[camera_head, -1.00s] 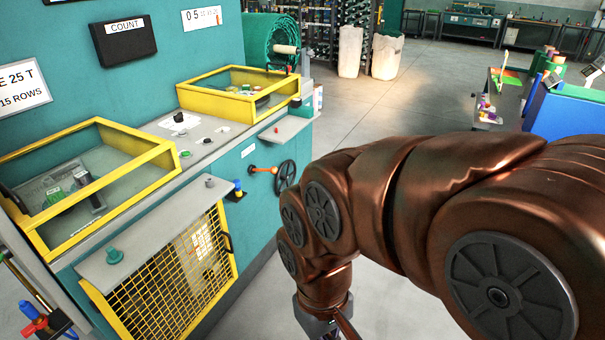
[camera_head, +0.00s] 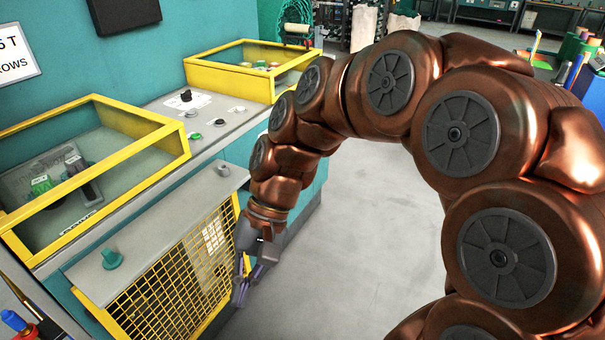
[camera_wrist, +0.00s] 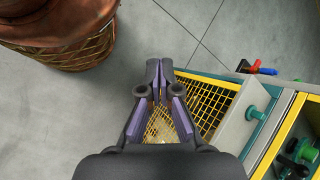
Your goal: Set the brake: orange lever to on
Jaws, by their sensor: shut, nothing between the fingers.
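The orange lever does not show in either view now; my arm covers the part of the teal machine front (camera_head: 309,197) where it showed earlier. My gripper (camera_head: 241,296) hangs pointing down in front of the machine, beside the right edge of the yellow mesh guard (camera_head: 180,285). In the wrist view its fingertips (camera_wrist: 160,70) are together and empty, with the mesh guard (camera_wrist: 215,97) behind and below them. I cannot tell whether the fingers touch the guard.
A grey shelf (camera_head: 150,240) with a green knob (camera_head: 112,259) juts out above the guard. Two yellow-framed clear covers (camera_head: 150,163) sit on the machine top. A blue and red handle (camera_wrist: 258,68) sticks out past the guard. The grey floor (camera_head: 370,230) at right is clear.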

